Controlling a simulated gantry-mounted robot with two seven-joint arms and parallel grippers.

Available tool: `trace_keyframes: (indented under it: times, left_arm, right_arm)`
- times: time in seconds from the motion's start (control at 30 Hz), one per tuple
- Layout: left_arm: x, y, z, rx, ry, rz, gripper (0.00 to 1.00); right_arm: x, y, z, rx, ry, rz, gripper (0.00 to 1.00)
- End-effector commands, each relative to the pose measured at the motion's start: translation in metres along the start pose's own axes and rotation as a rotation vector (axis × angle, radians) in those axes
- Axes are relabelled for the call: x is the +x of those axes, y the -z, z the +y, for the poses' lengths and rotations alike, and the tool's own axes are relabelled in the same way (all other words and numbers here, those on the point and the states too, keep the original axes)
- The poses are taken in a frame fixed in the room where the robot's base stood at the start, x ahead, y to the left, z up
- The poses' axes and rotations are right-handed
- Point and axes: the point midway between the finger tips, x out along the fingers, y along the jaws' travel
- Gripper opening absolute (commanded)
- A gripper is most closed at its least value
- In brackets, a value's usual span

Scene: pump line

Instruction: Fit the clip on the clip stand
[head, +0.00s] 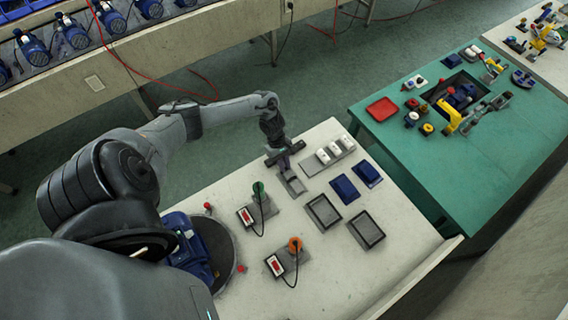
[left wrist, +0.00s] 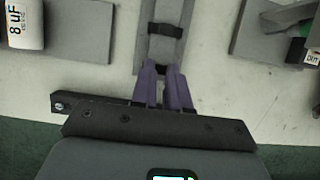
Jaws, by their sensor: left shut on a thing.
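My left gripper (head: 284,166) reaches down at the back edge of the white table, over the grey clip stand (head: 294,186). In the left wrist view, the purple fingers of the left gripper (left wrist: 164,76) are close together, shut on a small dark clip (left wrist: 161,69), mostly hidden between the fingertips. The clip is at the near end of the grey stand (left wrist: 160,48); I cannot tell whether it touches the stand. Another black clip-like piece (left wrist: 165,30) lies across the stand farther along. My right gripper is not in view.
Blue boxes (head: 344,189), dark trays (head: 323,212), a green-knobbed fixture (head: 259,190) and an orange-knobbed fixture (head: 295,245) share the table. A blue pump (head: 187,245) is at left. The front right tabletop is clear.

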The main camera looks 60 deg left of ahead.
Motion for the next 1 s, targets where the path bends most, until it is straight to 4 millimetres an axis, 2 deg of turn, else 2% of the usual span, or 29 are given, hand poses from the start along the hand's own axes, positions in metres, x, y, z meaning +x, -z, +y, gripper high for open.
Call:
trace_keyframes:
  times: [0.33, 1.0]
  left_arm:
    - [-0.0011, -0.0003, 0.0003, 0.000, -0.001, 0.001, 0.00]
    - [0.0007, 0.0000, 0.0001, 0.000, 0.000, 0.000, 0.00]
  right_arm:
    - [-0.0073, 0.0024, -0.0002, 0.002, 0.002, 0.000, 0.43]
    - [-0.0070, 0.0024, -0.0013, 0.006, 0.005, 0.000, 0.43]
